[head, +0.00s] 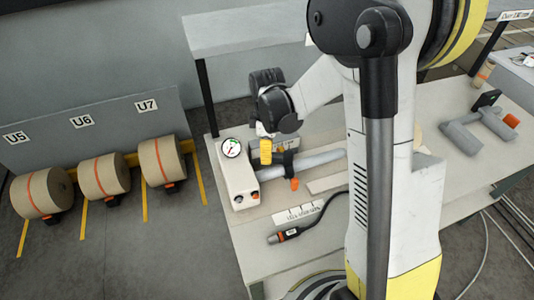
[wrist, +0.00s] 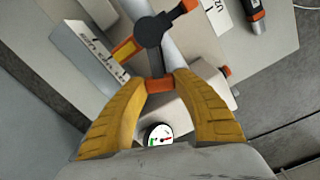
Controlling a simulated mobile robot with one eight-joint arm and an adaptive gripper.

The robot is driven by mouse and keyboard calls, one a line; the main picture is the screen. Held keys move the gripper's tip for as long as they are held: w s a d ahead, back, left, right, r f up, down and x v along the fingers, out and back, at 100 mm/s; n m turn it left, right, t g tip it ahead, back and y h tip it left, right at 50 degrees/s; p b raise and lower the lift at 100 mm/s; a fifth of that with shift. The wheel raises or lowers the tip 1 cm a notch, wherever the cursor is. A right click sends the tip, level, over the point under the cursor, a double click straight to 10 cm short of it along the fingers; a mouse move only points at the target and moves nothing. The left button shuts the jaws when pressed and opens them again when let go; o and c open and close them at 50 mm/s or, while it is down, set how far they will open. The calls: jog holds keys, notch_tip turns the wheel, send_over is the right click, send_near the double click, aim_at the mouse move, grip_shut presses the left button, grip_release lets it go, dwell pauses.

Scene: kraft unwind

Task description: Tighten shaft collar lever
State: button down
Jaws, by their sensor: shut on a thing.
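The shaft collar (head: 283,162) is black and sits around the grey shaft (head: 320,162) on the bench. An orange tip (head: 294,184) sticks out from its near side. In the wrist view the collar (wrist: 155,30) shows beyond my fingers, with orange parts on both sides. My gripper (head: 266,151) is by the collar, next to the white gauge box (head: 238,178). In the wrist view my yellow fingers (wrist: 161,80) close on an orange piece (wrist: 160,85) in line with the shaft. I cannot tell whether this piece is the lever.
A dark cabled hand tool (head: 288,235) lies at the bench's front, near a label strip (head: 297,213). A second grey fixture (head: 480,130) stands at the right. Several paper rolls (head: 105,175) stand on the floor at left. My arm hides the bench middle.

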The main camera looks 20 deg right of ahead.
jog(key=m, duration=0.1)
jog(key=w+d+m+b, duration=0.1)
jog(key=m, duration=0.1)
jog(key=shift+w+f, duration=0.15)
jog(key=shift+w, duration=0.1)
jog(key=shift+w+d+m+b, duration=0.35)
jog(key=shift+d+m, duration=0.45)
jog(key=shift+m, duration=0.9)
jog(key=shift+w+d+m+b, duration=0.35)
jog(key=shift+d+m, duration=0.5)
jog(key=shift+m, duration=0.85)
jog(key=shift+w+d+m+b, duration=0.2)
jog(key=shift+w+d+m, duration=0.45)
jog(key=shift+m, duration=1.05)
jog(key=shift+s+d, duration=0.2)
jog(key=c, duration=0.9)
grip_release()
jog(key=shift+c, duration=0.2)
